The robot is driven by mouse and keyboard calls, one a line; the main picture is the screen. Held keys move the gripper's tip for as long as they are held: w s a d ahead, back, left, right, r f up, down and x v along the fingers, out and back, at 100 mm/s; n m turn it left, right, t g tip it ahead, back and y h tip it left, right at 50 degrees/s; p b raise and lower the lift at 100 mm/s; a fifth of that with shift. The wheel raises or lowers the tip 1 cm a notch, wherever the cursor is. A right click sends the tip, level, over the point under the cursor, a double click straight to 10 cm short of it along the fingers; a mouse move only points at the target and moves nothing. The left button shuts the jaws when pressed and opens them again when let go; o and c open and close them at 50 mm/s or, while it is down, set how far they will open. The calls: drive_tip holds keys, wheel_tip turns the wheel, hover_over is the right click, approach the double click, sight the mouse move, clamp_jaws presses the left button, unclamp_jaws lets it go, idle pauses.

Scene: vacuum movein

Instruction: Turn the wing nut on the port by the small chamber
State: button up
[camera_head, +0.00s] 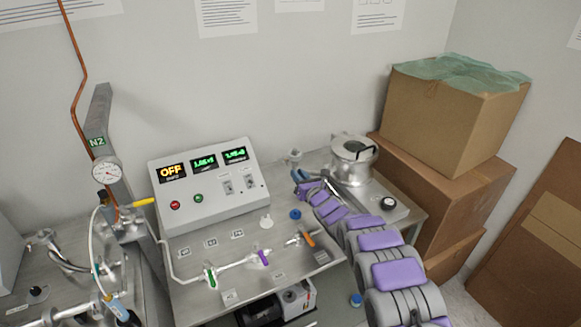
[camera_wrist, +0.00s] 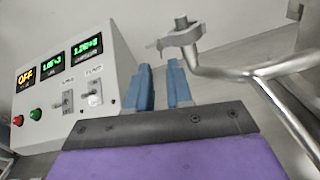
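In the wrist view the wing nut (camera_wrist: 181,38) and clamp sit on the end of a bent metal tube (camera_wrist: 240,70). My gripper (camera_head: 299,175) is just in front of the port in the head view. In the wrist view its two blue fingers (camera_wrist: 160,68) are apart with nothing between them. The wing nut is beyond the fingertips and slightly to the right; I see no contact.
The control panel (camera_head: 208,185) with an OFF display stands left of my gripper. Glass tubing with coloured valves (camera_head: 262,257) runs along the front of the bench. Cardboard boxes (camera_head: 450,115) are stacked at the right. The wall is behind.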

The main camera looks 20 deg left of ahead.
sight(287, 162)
drive_tip(key=x, duration=0.6)
drive_tip(key=shift+w+a+b, duration=0.25)
drive_tip(key=shift+b, duration=0.1)
drive_tip(key=shift+c, duration=0.3)
clamp_jaws()
